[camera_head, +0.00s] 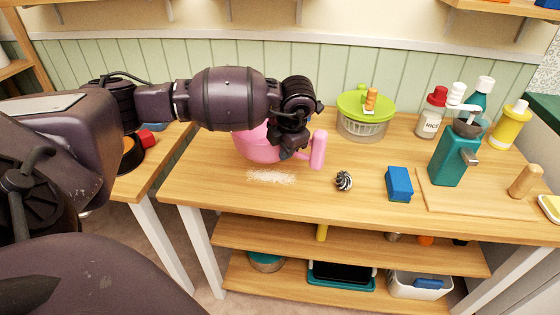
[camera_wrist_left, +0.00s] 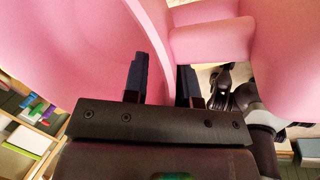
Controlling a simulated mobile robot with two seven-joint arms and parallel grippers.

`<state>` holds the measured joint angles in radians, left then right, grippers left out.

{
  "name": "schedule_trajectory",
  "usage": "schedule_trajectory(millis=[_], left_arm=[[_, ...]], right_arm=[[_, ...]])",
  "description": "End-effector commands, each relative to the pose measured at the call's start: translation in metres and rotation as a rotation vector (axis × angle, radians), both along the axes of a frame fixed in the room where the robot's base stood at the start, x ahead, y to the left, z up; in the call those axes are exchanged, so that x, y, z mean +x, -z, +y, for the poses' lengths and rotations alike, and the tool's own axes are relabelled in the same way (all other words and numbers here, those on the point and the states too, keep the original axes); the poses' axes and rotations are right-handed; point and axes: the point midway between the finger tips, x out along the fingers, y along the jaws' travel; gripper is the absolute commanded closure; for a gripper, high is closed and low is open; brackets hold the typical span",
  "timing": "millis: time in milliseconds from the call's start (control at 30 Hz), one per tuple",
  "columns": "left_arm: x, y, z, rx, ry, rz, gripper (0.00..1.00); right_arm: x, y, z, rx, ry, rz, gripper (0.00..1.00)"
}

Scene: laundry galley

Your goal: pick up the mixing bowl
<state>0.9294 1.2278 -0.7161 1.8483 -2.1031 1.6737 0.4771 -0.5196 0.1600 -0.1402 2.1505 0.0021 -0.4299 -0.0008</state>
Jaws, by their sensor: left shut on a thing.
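The mixing bowl (camera_head: 257,147) is pink with an upright handle (camera_head: 319,149) at its right; it is at the left part of the wooden table. My left gripper (camera_head: 288,149) reaches over it from the left and hides much of its rim. In the left wrist view, the bowl (camera_wrist_left: 65,45) fills the upper part, and its wall passes between the two fingers of the left gripper (camera_wrist_left: 162,82), which is shut on it. I cannot tell whether the bowl touches the table. My right gripper is not clearly seen.
White powder (camera_head: 271,176) lies in front of the bowl. A green-lidded container (camera_head: 363,118) stands behind right. A whisk-like metal item (camera_head: 344,180), a blue block (camera_head: 399,183), a teal grinder (camera_head: 454,156) and bottles are further right.

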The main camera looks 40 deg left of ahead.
Motion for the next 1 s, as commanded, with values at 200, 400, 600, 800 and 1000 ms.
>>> schedule_trajectory(millis=[200,400,600,800,1000], left_arm=[[0.001,-0.065,0.000,0.001,0.000,-0.012,1.00],[0.001,-0.106,0.000,0.000,-0.001,-0.009,1.00],[0.000,-0.128,0.000,0.000,0.000,-0.004,1.00],[0.000,-0.135,0.000,0.001,0.000,-0.001,1.00],[0.000,-0.135,0.000,0.001,0.000,0.000,1.00]], right_arm=[[0.002,-0.010,0.001,0.002,0.002,-0.013,0.34],[0.004,-0.018,0.002,0.005,0.004,-0.025,0.34],[0.002,-0.019,0.002,0.007,0.008,-0.024,0.34],[-0.002,-0.016,0.001,0.006,0.012,-0.014,0.34],[-0.003,-0.015,0.001,0.006,0.012,-0.011,0.34]])
